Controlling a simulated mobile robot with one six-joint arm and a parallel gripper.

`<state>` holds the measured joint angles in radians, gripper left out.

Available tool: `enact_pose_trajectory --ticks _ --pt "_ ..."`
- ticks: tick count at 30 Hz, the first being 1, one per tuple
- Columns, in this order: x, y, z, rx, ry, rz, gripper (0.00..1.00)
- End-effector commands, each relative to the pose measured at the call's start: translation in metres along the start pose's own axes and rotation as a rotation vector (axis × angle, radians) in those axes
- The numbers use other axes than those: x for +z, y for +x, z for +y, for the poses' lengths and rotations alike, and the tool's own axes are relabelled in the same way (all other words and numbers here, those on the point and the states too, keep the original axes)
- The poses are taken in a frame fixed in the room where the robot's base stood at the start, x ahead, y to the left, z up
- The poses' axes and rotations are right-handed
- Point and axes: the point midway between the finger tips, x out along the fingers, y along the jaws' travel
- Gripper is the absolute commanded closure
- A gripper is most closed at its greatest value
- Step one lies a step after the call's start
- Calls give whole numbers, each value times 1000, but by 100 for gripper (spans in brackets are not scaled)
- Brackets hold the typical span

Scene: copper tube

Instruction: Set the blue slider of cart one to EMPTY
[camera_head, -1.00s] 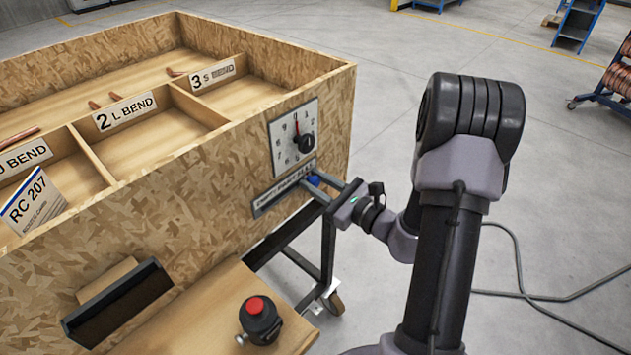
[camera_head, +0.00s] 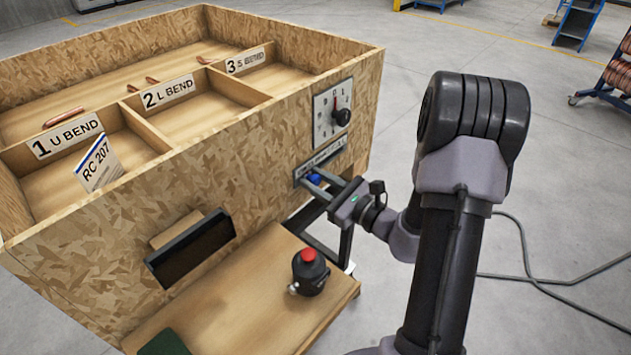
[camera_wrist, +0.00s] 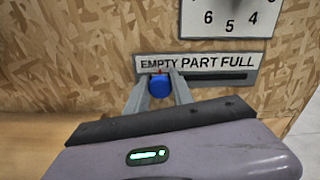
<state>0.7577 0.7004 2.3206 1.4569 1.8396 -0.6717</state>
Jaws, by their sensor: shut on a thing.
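The blue slider (camera_wrist: 159,87) is a round knob on a slotted plate (camera_wrist: 205,62) on the cart's front wall. The plate reads EMPTY, PART, FULL from left to right. In the wrist view the knob is below the word EMPTY, at the left part of the slot, with a small red mark just above it. My gripper (camera_wrist: 157,92) is shut on the knob, one finger on each side. In the head view my gripper (camera_head: 318,188) reaches the plate from the right, and the blue slider (camera_head: 313,179) shows between its fingers. The slot's left end is hidden.
A dial (camera_head: 333,112) with a black knob sits above the plate. A red-topped button (camera_head: 309,271) stands on the shelf below.

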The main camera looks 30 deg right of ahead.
Motion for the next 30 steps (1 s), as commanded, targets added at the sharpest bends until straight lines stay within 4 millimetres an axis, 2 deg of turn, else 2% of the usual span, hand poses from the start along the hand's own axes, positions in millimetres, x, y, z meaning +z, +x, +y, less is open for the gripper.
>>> enact_pose_trajectory --ticks 3,4,6,7,16,19,23,30 --pt "-2 0 6 14 3 5 100" --pt "-2 0 6 15 4 5 66" --pt "-2 0 5 14 3 5 52" --pt "-2 0 5 13 3 5 50" --pt "-1 -1 3 7 2 3 50" --pt "-1 -10 2 5 3 5 50" --pt "0 -39 0 1 4 5 50" --pt "1 -115 -1 0 5 5 50"
